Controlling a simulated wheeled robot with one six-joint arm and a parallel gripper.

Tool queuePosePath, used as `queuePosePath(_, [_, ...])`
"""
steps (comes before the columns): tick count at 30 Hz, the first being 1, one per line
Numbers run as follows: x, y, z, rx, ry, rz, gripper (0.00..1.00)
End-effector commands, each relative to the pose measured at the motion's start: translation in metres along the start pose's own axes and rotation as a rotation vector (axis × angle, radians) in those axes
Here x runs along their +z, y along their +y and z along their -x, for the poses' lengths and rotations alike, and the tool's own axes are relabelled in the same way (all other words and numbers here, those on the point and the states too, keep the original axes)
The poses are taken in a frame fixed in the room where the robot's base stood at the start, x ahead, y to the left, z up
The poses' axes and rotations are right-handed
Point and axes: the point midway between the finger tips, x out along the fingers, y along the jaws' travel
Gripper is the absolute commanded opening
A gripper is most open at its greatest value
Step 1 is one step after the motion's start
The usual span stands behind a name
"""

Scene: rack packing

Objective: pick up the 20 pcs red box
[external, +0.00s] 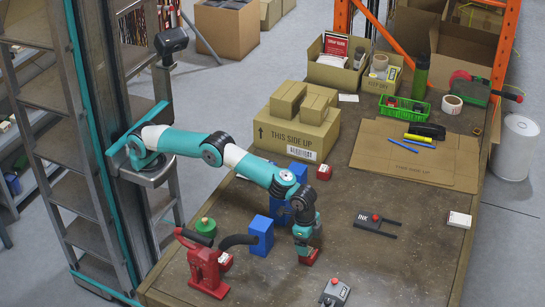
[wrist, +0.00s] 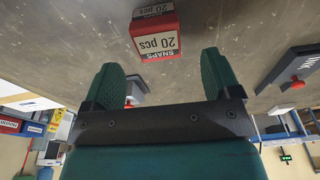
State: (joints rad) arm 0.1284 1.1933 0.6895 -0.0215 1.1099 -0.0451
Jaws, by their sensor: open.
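The red box (wrist: 157,42), marked "SNAPS 20 pcs" upside down, sits on the table at the top of the wrist view. In the external view a red box (external: 310,258) shows just below my gripper (external: 309,246), partly hidden by it. In the wrist view my gripper (wrist: 160,62) is open, its two green fingers well apart. The box lies just beyond the fingertips, roughly centred between them. Nothing is held. I cannot tell from these views whether a finger touches it.
Blue boxes (external: 260,236) and a red tape dispenser (external: 206,266) stand left of my gripper. A grey device (external: 335,292) lies close in front, and a dark "INK" piece (external: 376,222) lies right. Another small red box (external: 324,172) sits farther back near the cartons (external: 297,135).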

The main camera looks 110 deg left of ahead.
Motion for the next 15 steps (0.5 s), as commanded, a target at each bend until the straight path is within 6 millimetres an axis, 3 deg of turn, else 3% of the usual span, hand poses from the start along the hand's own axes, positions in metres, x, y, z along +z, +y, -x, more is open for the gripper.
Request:
queuePosePath(5, [0.001, 0.000, -0.011, 0.000, 0.000, 0.000, 0.83])
queuePosePath(15, [0.005, 0.002, -0.056, 0.000, 0.001, 0.000, 0.83])
